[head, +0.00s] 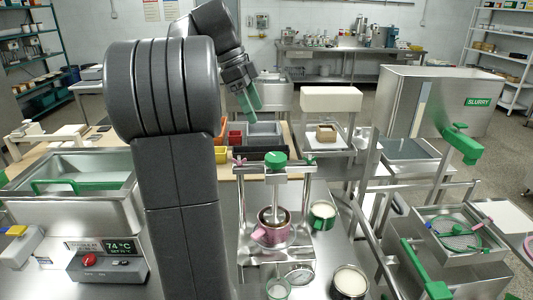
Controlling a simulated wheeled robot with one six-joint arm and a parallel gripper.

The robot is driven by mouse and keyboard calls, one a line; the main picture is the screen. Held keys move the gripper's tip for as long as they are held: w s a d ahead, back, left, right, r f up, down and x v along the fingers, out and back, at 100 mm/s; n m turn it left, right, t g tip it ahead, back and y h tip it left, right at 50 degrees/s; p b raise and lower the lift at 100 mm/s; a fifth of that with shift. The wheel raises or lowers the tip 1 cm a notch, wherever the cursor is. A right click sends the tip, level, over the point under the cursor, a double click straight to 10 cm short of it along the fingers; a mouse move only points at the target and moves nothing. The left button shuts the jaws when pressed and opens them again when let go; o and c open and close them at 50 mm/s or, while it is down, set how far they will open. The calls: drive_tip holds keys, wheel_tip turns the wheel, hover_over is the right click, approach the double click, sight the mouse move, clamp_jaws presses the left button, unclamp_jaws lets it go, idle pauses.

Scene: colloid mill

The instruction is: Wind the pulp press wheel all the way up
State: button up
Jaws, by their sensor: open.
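The pulp press (243,240) stands at the centre front, a steel frame with two posts and a central screw. A green hub (276,159) sits on top of the screw; I take it as part of the wheel, whose rim I cannot make out clearly. A mauve cup (271,228) stands in the press below the screw. My gripper (249,104) has green fingers, is open and empty, and hangs above and left of the green hub, apart from it. My arm covers the area left of the press.
A steel bath (115,205) with a green handle and a 74 °C display (118,246) stand left. Cups (322,214) stand right of the press. Steel rails and a green lever (428,272) rise further right. Bins (264,130) lie behind the press.

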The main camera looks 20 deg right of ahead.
sight(275, 156)
drive_tip(key=x, duration=1.3)
drive_tip(key=shift+d+f, duration=0.15)
drive_tip(key=shift+f, duration=0.2)
drive_tip(key=c, duration=1)
